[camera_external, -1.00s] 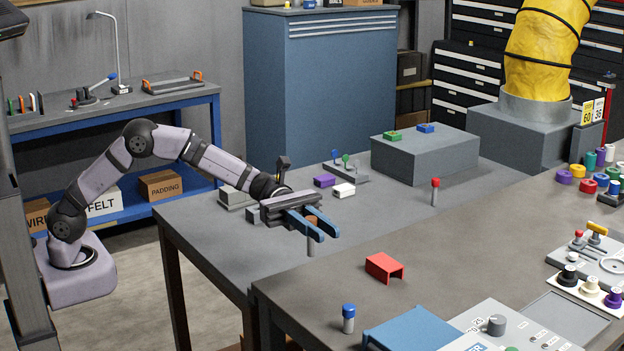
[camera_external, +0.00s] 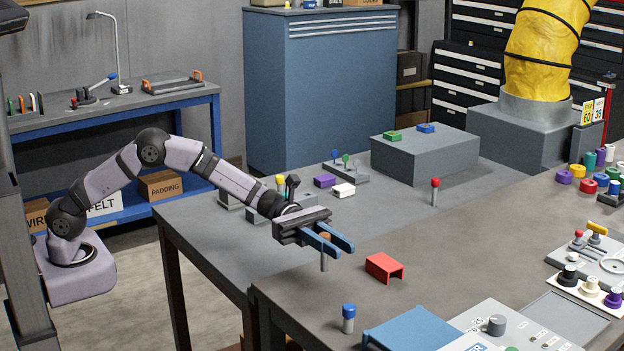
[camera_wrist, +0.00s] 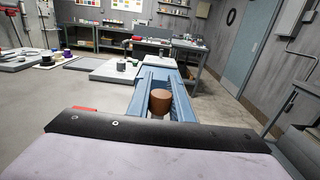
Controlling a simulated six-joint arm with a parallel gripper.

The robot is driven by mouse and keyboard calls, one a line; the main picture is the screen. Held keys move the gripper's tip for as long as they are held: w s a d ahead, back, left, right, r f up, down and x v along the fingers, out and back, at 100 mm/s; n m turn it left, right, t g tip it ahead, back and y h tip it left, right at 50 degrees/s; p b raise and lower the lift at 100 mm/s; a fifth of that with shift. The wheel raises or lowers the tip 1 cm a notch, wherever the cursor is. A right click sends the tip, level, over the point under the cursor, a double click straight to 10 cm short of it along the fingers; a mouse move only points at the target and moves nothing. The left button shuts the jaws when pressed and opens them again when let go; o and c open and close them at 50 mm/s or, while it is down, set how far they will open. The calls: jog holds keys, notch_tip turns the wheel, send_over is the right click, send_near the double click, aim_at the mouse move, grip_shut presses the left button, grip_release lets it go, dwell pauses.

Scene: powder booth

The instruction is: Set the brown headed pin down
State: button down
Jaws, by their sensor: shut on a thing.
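My gripper (camera_external: 330,240) has blue fingers and is shut on the brown headed pin (camera_external: 325,262). The pin hangs upright between the fingers, its grey shank pointing down near the seam of the two tables. Its brown head (camera_wrist: 160,101) shows between the fingers in the wrist view. In the external view the fingers hide most of the head. I cannot tell for sure how far the shank's lower end is from the table top.
A red bracket (camera_external: 384,267) lies right of my gripper. A blue headed pin (camera_external: 348,318) stands in front, and a red headed pin (camera_external: 434,192) stands farther back. A grey block (camera_external: 425,158) is behind. The table between the red bracket and red headed pin is clear.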

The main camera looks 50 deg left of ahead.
jog(key=shift+f, duration=1.95)
jog(key=shift+f, duration=0.1)
jog(key=shift+f, duration=0.15)
jog(key=c, duration=1.6)
grip_release()
